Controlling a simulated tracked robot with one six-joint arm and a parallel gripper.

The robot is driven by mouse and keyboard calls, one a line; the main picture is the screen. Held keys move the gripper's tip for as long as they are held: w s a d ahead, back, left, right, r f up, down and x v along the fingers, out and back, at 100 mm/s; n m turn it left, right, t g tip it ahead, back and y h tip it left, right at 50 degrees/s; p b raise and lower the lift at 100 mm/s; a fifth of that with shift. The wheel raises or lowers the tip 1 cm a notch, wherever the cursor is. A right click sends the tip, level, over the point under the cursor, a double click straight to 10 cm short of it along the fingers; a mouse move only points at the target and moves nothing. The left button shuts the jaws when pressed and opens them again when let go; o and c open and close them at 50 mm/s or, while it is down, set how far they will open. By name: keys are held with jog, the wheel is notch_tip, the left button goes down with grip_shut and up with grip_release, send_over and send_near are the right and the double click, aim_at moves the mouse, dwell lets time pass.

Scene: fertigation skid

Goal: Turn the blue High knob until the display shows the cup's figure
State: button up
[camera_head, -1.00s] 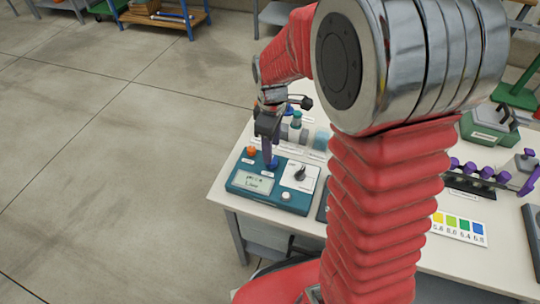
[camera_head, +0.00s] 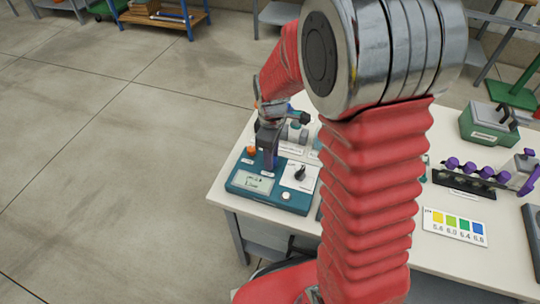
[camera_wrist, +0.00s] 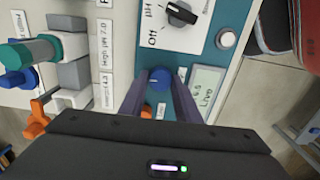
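The blue High knob (camera_wrist: 160,78) is on the teal meter (camera_head: 241,185). My gripper (camera_wrist: 160,90) has its two purple fingers on either side of the knob, apart from each other; narrow gaps seem to show, and contact cannot be made out. In the head view my gripper (camera_head: 270,164) hides the knob. The display (camera_wrist: 206,92) reads "Live" beside a small figure starting with 6, last digit unclear; it also shows in the head view (camera_head: 254,182). I cannot identify the cup or read its figure.
An orange knob (camera_head: 251,150) and a black selector (camera_head: 300,172) flank my gripper. Labelled bottles (camera_head: 297,133) stand just behind the meter. A colour chart (camera_head: 455,226), a rack with purple-capped vials (camera_head: 469,172) and a green box (camera_head: 489,127) are to the right.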

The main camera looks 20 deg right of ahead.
jog(key=c, duration=0.5)
jog(key=shift+a, duration=0.15)
jog(key=shift+d+m, duration=0.2)
jog(key=shift+m, duration=0.2)
jog(key=shift+w+m, duration=0.1)
jog(key=shift+m, duration=0.2)
jog(key=m, duration=0.5)
jog(key=shift+r+m, duration=0.1)
jog(key=shift+m, duration=0.2)
jog(key=m, duration=0.4)
jog(key=shift+m, duration=0.3)
jog(key=m, duration=0.4)
